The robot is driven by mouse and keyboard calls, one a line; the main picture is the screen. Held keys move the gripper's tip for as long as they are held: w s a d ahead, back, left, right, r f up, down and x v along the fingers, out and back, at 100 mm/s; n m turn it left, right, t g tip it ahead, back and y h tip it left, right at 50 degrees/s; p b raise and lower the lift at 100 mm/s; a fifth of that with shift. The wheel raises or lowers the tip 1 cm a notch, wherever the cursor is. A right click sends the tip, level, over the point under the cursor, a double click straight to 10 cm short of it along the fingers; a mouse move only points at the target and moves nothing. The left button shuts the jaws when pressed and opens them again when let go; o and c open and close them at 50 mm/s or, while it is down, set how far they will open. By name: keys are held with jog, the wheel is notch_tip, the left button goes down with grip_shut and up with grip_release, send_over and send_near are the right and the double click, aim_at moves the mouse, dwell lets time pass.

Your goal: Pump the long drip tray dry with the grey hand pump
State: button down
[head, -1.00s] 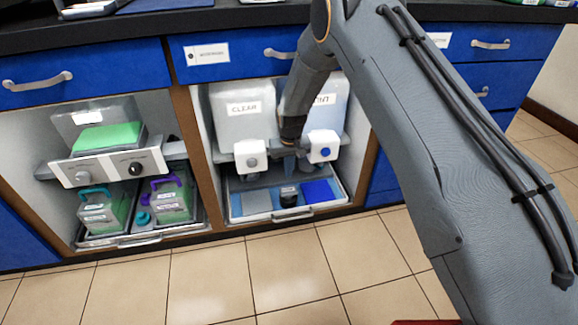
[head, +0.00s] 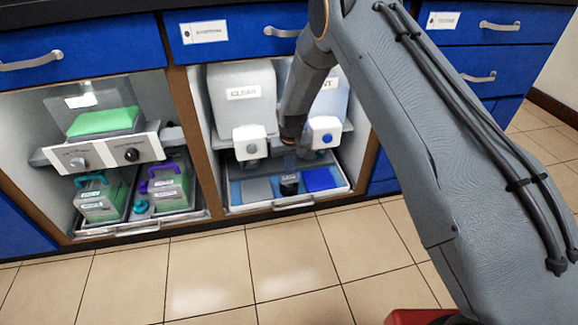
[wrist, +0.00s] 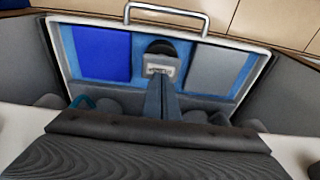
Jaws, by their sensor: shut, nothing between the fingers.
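The long drip tray (head: 235,208) sits low in the right cabinet bay, and its rim and handle show in the wrist view (wrist: 95,19). Blue shows across its floor. A small dark-topped grey unit with a pale label, which looks like the hand pump (head: 289,184), stands mid-tray between a grey block and a blue block; it also shows in the wrist view (wrist: 160,62). My gripper (wrist: 162,82) is shut and empty. Its fingertips point at the pump and overlap its lower part in the picture; I cannot tell whether they touch. In the head view the fingers are hidden.
Two containers with white tap blocks, the left one labelled CLEAR (head: 242,105), stand over the tray, close on both sides of my wrist. The grey block (head: 257,190) and blue block (head: 320,179) lie in the tray. The left bay holds a shorter tray with caddies. The floor is clear.

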aim_at(289, 177)
jog(key=shift+f+b, duration=0.7)
jog(key=shift+f, duration=1.1)
jog(key=shift+r+p, duration=1.15)
jog(key=shift+r, duration=0.6)
jog(key=shift+f, duration=0.2)
jog(key=shift+f+b, duration=0.8)
jog(key=shift+f, duration=0.7)
jog(key=shift+r+p, duration=1.1)
jog(key=shift+r, duration=0.55)
jog(key=shift+f, duration=0.1)
